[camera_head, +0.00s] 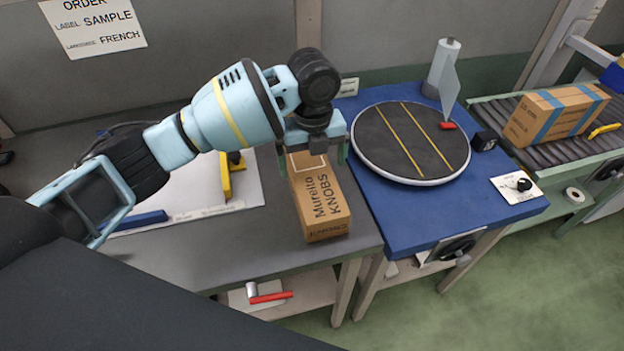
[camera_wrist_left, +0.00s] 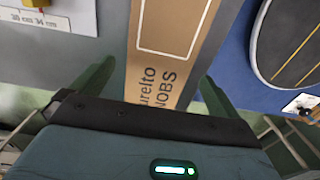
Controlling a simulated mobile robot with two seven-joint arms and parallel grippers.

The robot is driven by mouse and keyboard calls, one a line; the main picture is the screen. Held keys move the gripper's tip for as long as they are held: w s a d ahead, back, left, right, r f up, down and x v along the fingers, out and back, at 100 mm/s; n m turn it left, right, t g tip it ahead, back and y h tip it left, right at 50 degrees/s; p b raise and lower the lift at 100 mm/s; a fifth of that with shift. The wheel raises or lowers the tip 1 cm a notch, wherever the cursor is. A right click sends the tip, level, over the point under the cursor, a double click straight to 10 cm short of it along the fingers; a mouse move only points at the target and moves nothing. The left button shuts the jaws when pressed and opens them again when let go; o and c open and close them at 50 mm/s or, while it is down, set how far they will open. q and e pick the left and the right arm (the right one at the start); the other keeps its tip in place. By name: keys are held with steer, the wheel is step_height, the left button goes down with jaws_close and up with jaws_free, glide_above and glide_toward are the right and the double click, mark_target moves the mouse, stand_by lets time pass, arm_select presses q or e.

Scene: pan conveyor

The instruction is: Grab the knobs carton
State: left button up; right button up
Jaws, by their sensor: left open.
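The knobs carton (camera_head: 320,205) is a long brown box marked "Murelto KNOBS", lying on the grey table near its right edge. It also shows in the left wrist view (camera_wrist_left: 165,50), running away between the fingers. My left gripper (camera_head: 312,155) is over the far part of the carton, pointing down. Its green fingers are open, one on each side of the carton in the left wrist view (camera_wrist_left: 150,80), with a gap on both sides. The gripper hides part of the carton's far end in the head view. My right gripper is not in view.
A blue table (camera_head: 410,220) with a round dark turntable (camera_head: 400,145) stands right of the carton. A taped carton (camera_head: 555,115) sits on the roller conveyor (camera_head: 490,115) at far right. A white sheet (camera_head: 190,190) with a yellow tool (camera_head: 228,175) and a blue bar (camera_head: 140,221) lies left.

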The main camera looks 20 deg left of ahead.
mark_target(312, 172)
arm_select(q)
steer(key=shift+f, duration=0.6)
steer(key=shift+w+f, duration=0.1)
steer(key=shift+f, duration=0.05)
steer(key=f, duration=0.5)
steer(key=shift+w+a, duration=0.15)
steer(key=shift+a, duration=0.05)
steer(key=c, duration=1.1)
steer(key=shift+o, duration=0.2)
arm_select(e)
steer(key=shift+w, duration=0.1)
